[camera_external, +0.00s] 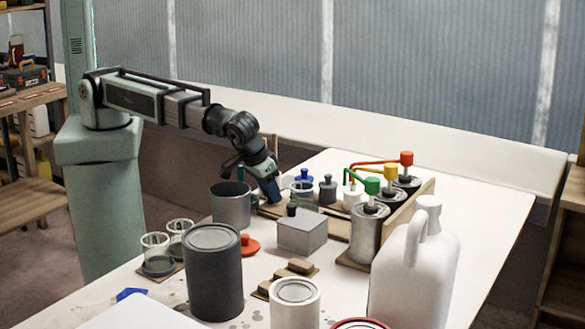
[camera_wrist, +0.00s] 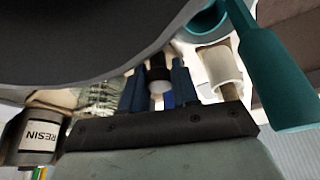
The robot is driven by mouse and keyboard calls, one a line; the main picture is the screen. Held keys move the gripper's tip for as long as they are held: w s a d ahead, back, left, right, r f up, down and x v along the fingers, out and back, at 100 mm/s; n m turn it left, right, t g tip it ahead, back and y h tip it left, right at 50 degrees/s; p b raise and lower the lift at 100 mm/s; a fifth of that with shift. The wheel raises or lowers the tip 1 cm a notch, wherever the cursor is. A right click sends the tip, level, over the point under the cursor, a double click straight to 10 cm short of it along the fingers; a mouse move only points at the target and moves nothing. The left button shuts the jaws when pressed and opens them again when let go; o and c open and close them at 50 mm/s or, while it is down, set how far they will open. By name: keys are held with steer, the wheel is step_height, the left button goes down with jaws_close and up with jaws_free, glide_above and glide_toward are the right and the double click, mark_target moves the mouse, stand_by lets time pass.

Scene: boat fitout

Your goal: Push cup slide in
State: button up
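A clear cup (camera_external: 302,190) stands just right of my gripper. Two more clear cups, a front one (camera_external: 157,255) and a rear one (camera_external: 179,238), stand on a small wooden piece at the bench's left edge. I cannot tell which wooden piece is the cup slide, or whether my gripper touches one.
A grey mug (camera_external: 231,206) stands close left of my gripper, with a grey block (camera_external: 302,233) in front. Several pump-topped cans (camera_external: 368,232), a white jug (camera_external: 413,265) and a dark can (camera_external: 212,272) crowd the bench.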

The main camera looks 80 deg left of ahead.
mark_target(315, 210)
jaws_close()
steer(key=w+d, duration=0.9)
steer(key=shift+w+d, duration=0.3)
steer(key=shift+w, duration=0.05)
steer(key=shift+o, duration=1)
jaws_free()
steer(key=o, duration=0.3)
steer(key=v, duration=1.3)
steer(key=shift+s+r, duration=0.25)
steer(key=shift+r, duration=0.1)
